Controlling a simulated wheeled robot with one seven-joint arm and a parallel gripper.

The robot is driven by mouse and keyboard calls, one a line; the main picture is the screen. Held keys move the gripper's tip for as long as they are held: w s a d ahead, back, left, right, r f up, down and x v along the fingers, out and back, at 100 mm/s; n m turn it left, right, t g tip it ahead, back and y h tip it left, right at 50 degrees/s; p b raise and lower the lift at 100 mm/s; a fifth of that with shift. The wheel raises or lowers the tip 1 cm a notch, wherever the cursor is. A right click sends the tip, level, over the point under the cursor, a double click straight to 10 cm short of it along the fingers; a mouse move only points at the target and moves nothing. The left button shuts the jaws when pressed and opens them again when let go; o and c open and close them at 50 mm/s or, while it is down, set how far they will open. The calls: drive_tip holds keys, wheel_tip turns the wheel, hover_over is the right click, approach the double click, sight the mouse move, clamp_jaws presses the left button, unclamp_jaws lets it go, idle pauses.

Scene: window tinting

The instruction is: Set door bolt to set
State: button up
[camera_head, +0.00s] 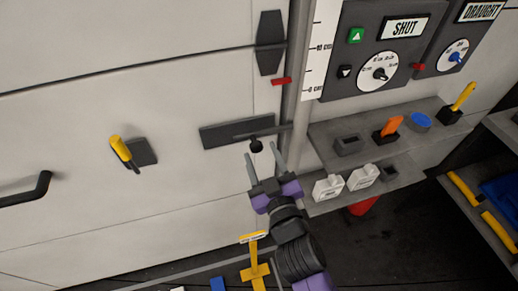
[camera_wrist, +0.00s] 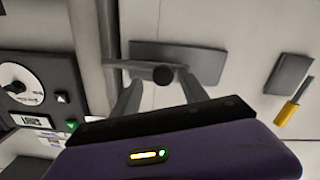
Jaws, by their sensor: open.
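The door bolt is a grey rod (camera_head: 268,131) on a dark backing plate (camera_head: 220,134) near the door's right edge. Its round black knob (camera_head: 256,146) hangs just below the rod. The rod's right end reaches toward the grey post. In the wrist view, the plate (camera_wrist: 207,62), rod (camera_wrist: 128,64) and knob (camera_wrist: 163,75) show ahead of my fingers. My gripper (camera_head: 261,152) is open, its fingers pointing at the bolt, one on each side of the knob. It also shows in the wrist view (camera_wrist: 161,80). I cannot tell whether either finger touches the knob.
A yellow-handled lever (camera_head: 121,149) and a black handle (camera_head: 27,190) are on the door to the left. A red tab (camera_head: 281,81) is above the bolt. Right of the post (camera_head: 294,75) are a dial panel (camera_head: 379,45) marked SHUT and shelves (camera_head: 325,138) with tools and bottles.

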drive_tip(key=shift+b+v, duration=0.4)
drive_tip(key=shift+v, duration=1.65)
drive_tip(key=s+d+m+g+h, duration=0.1)
drive_tip(key=s+d, duration=0.4)
drive_tip(key=s, duration=0.6)
drive_tip(key=s+d+m+h, duration=0.2)
drive_tip(key=s+d, duration=0.4)
drive_tip(key=s, duration=0.5)
drive_tip(key=s+d+m+g+h, duration=0.1)
drive_tip(key=s+d+m+h, duration=0.1)
drive_tip(key=s+d, duration=0.4)
drive_tip(key=s+m, duration=0.1)
drive_tip(key=s, duration=0.4)
drive_tip(key=shift+s+d+m+g, duration=0.25)
drive_tip(key=shift+s+m+g, duration=0.05)
drive_tip(key=shift+m, duration=0.1)
